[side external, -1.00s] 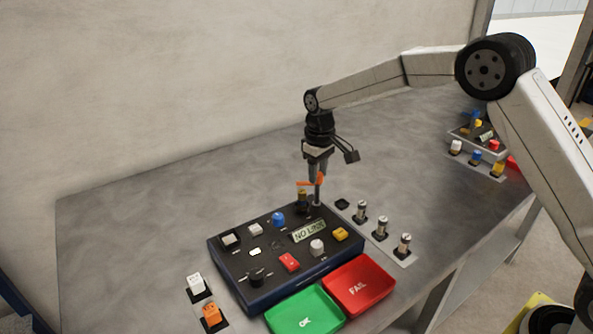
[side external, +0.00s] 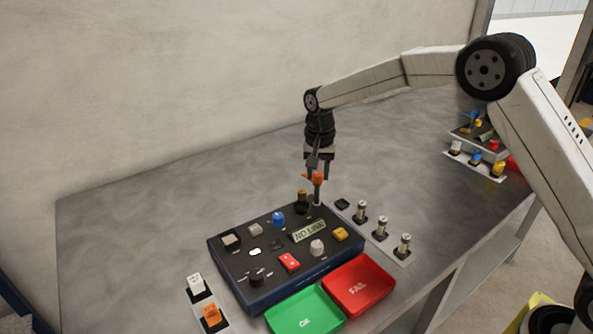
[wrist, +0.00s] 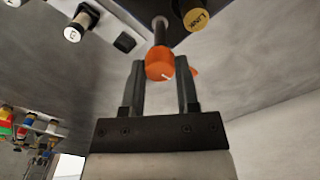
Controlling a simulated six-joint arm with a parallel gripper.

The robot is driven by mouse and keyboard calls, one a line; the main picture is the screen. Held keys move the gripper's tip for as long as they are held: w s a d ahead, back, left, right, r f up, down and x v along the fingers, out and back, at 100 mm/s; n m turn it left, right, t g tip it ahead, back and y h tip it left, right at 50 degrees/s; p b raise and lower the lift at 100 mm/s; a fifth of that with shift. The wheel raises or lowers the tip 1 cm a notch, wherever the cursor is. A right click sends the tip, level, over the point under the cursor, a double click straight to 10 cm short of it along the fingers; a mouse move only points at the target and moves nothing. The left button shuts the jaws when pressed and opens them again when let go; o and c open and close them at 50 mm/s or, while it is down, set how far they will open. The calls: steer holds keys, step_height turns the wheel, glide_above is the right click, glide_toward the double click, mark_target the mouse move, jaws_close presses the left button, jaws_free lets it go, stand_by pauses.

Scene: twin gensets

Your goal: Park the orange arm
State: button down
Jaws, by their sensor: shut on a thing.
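The orange arm (side external: 316,179) sits atop a thin upright metal post (side external: 317,199) at the back right corner of the dark control box (side external: 240,255). My gripper (side external: 318,177) points down over it with its fingers around the orange hub. In the wrist view, the orange arm (wrist: 162,66) lies between the two fingers of my gripper (wrist: 160,75), shut on its hub, with a small orange tip jutting to the right. A brass-coloured cap marked LINK (wrist: 196,20) is beside the post. The box display (side external: 309,231) reads NO LINK.
A green OK tray (side external: 305,312) and a red FAIL tray (side external: 358,286) stand in front of the box. Several cylinders (side external: 381,228) stand on a plate to its right. White (side external: 196,285) and orange (side external: 211,315) blocks sit at front left. The bench behind is clear.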

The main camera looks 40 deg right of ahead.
mark_target(318, 174)
steer(key=shift+m, duration=0.6)
steer(key=shift+c, duration=1.7)
jaws_free()
steer(key=shift+r, duration=0.1)
steer(key=shift+r, duration=3.85)
steer(key=s+d+f+n+t, duration=0.1)
steer(key=s+f+n, duration=0.2)
steer(key=s, duration=0.6)
steer(key=s+d+f+n, duration=0.1)
steer(key=s+f+n, duration=0.2)
steer(key=s, duration=0.6)
steer(key=s+d+f+n+t, duration=0.1)
steer(key=s+d+f+n, duration=0.1)
steer(key=s, duration=0.7)
steer(key=shift+f+n+t, duration=0.3)
steer(key=shift+f+n, duration=0.2)
steer(key=shift+f, duration=0.15)
